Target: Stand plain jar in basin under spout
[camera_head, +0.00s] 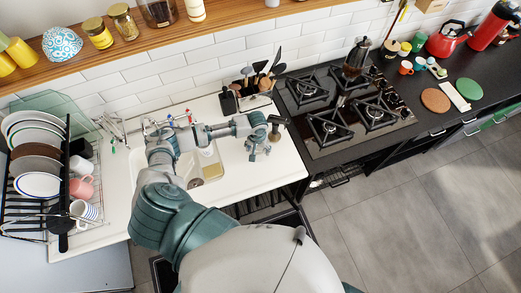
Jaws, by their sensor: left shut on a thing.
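My left arm reaches in over the counter. Its gripper (260,148) points down above the white worktop, just right of the basin. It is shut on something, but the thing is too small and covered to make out. The white basin (211,171) is partly hidden by my arm. I cannot make out the spout clearly behind my arm. A small dark object with a brownish top (277,125) is beside the gripper; I cannot tell whether they touch. I cannot pick out the plain jar with certainty. My right gripper is out of view.
A dish rack (84,207) with plates and mugs stands left of the basin. A utensil holder (247,98) is behind the gripper. The gas hob (340,112) with a moka pot (356,56) is to the right. Several jars stand on the wooden shelf (222,21) above.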

